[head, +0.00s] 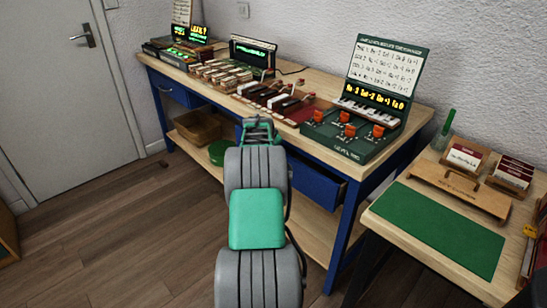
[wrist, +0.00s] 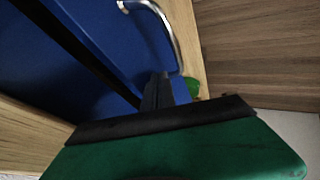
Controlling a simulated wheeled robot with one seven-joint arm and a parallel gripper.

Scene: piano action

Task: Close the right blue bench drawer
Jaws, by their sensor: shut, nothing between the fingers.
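The right blue bench drawer (head: 316,186) stands out from under the wooden bench top in the head view, pulled open by some amount. My arm hides its left part and its handle there. My gripper (head: 258,124) is in front of the bench, left of the visible drawer part. In the wrist view, the fingers of my gripper (wrist: 157,88) are shut and empty, close to a blue panel with a curved silver handle (wrist: 165,28). I cannot tell whether they touch the panel.
The left blue drawer (head: 172,93) looks shut. The bench top (head: 322,103) carries piano parts and a green control box (head: 350,133). A basket (head: 198,126) and a green round thing (head: 217,152) sit on the lower shelf. A side table with a green mat (head: 440,228) stands at right.

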